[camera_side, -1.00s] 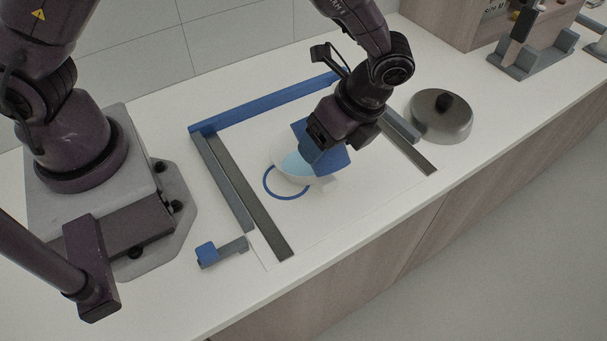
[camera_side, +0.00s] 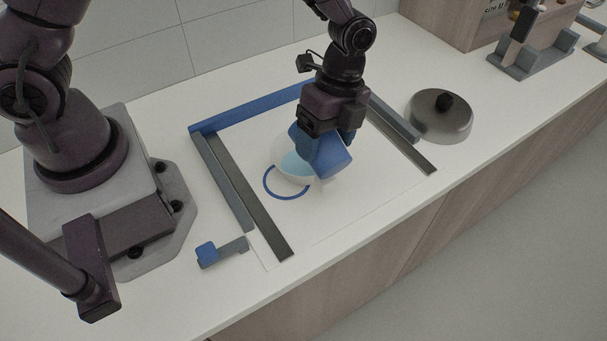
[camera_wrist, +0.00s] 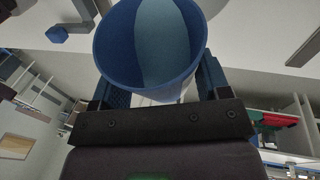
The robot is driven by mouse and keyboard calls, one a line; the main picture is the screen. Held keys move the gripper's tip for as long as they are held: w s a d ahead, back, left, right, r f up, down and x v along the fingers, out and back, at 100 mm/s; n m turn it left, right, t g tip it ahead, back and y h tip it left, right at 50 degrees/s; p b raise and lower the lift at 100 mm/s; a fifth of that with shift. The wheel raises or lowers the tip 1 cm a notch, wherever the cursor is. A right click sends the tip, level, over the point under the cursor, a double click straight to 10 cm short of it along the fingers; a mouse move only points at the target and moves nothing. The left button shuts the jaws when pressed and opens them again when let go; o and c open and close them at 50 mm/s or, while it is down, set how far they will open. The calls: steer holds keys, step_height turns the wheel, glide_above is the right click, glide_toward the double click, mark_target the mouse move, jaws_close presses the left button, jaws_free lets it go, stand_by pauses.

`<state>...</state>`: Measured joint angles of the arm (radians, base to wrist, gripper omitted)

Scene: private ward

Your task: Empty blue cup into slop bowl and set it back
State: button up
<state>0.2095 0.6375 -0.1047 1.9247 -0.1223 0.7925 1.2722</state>
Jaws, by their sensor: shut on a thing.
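The blue cup (camera_side: 333,160) is held tilted just above the white slop bowl (camera_side: 281,175), overlapping its right side in the side view. My gripper (camera_side: 328,140) is shut on the cup from above. The wrist view looks into the cup's mouth (camera_wrist: 118,42), where a paler blue band runs down the inside; I cannot tell whether it is liquid. Light blue liquid (camera_side: 294,163) shows in the bowl. The cup and gripper hide part of the bowl. A blue ring mark (camera_side: 268,187) lies on the white surface beside the bowl's front left.
A blue bar (camera_side: 240,110) at the back and grey bars at the left (camera_side: 225,180) and right (camera_side: 402,140) frame the work area. A metal lid with a black knob (camera_side: 441,118) stands to the right. A small blue-ended block (camera_side: 207,253) lies front left. The front of the area is clear.

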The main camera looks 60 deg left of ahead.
steer(key=shift+a+f+h, duration=0.1)
steer(key=shift+a+h, duration=0.2)
steer(key=shift+h, duration=0.2)
steer(key=shift+f+h, duration=0.1)
steer(key=shift+h, duration=0.5)
steer(key=shift+a, duration=0.1)
steer(key=shift+a+r+h, duration=0.25)
steer(key=shift+a+h, duration=0.1)
steer(key=shift+h, duration=0.25)
steer(key=shift+a+r+m+h, duration=0.1)
steer(key=shift+r+m+h, duration=0.2)
steer(key=shift+h, duration=0.2)
